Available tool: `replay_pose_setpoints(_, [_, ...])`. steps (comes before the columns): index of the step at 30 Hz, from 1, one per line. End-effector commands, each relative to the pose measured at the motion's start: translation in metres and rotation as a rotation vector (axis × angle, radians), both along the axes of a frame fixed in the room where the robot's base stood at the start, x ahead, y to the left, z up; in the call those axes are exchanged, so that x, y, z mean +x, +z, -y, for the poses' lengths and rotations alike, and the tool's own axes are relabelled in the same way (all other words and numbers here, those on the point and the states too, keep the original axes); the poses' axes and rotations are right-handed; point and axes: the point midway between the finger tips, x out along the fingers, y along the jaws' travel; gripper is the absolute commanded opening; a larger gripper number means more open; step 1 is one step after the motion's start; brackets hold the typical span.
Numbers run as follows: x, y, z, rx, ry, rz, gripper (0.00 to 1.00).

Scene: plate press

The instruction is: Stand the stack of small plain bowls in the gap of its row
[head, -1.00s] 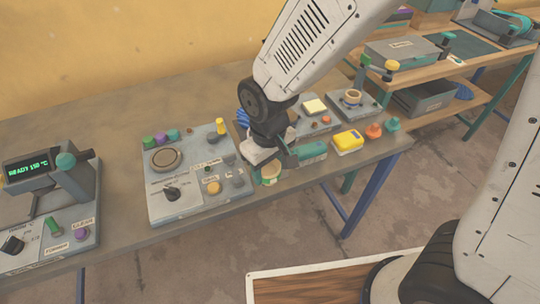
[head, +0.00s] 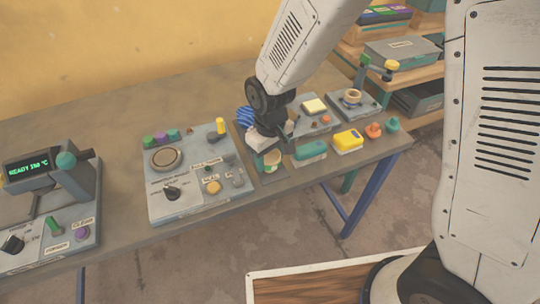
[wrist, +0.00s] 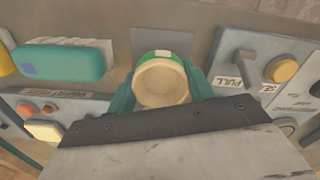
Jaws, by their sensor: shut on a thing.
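The stack of small plain bowls shows in the wrist view as a cream round bowl (wrist: 160,84) with a green band and a pale label at its far side. My gripper (wrist: 161,92) has its two teal fingers on either side of it, shut on it. In the head view the cream and green stack (head: 272,158) hangs under my gripper (head: 266,150), near the front of the table. A grey square patch (head: 270,179) lies just in front of it. How many bowls are stacked cannot be told.
To the right stand a teal block (head: 310,149), a yellow block (head: 347,140), and orange (head: 373,130) and green (head: 392,124) pieces along the front edge. A grey control panel (head: 190,205) with knobs is close on the left. A blue ribbed thing (head: 244,117) stands behind my gripper.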

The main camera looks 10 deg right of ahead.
Motion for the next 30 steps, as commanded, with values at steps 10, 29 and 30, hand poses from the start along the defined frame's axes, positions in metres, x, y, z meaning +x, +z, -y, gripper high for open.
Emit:
replay_pose_setpoints(10, [0.0,-0.003,0.0,0.0,0.0,0.0,0.73])
replay_pose_setpoints(29, [0.001,0.08,-0.001,0.003,0.0,0.004,0.73])
replay_pose_setpoints(30, [0.001,0.088,-0.001,0.003,0.0,0.006,0.73])
